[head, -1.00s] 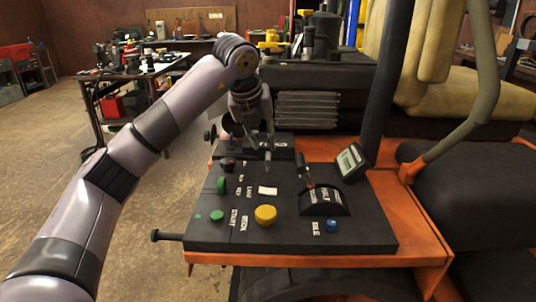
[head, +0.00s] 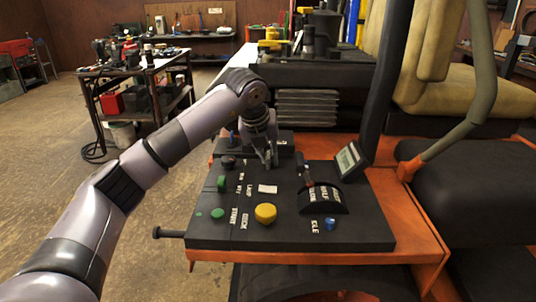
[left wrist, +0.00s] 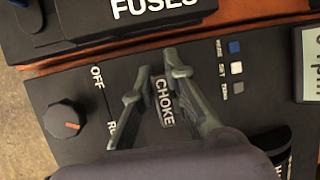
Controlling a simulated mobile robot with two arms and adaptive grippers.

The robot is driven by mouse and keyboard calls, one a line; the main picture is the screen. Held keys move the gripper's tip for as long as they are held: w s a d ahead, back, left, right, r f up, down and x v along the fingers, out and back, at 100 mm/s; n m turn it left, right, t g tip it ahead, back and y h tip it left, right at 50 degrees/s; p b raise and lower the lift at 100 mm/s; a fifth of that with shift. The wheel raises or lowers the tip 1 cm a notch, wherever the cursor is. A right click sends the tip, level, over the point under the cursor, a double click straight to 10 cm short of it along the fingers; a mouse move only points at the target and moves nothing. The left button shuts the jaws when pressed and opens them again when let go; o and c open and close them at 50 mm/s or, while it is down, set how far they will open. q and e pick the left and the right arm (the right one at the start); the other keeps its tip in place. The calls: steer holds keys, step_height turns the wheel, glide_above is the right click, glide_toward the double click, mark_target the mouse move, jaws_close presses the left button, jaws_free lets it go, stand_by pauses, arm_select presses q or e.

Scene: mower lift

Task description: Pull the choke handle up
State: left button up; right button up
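In the left wrist view, a dark, narrow, pale-edged piece marked CHOKE (left wrist: 165,102) lies on the black panel. My left gripper (left wrist: 158,78) is open, with one finger on each side of this piece. I cannot tell whether the fingers touch it or how far it rises from the panel. In the head view my left gripper (head: 269,160) reaches down to the far part of the control panel (head: 350,233), and its fingers hide the choke spot. My right gripper is not in view.
Around the choke are a black knob with an orange mark (left wrist: 64,121), a FUSES box (left wrist: 85,28), and a throttle lever (head: 304,168). Nearer are a yellow button (head: 265,213) and a green button (head: 217,212). A small display (head: 350,159) stands at the right.

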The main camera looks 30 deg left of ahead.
arm_select(q)
jaws_close()
stand_by(0.3)
step_height(320, 180, up, 3)
steer(key=shift+f+p, duration=0.1)
steer(key=shift+p, duration=0.55)
steer(key=shift+w, duration=0.1)
steer(key=shift+o, duration=1)
jaws_free()
steer(key=shift+a, duration=0.1)
steer(key=shift+o, duration=0.8)
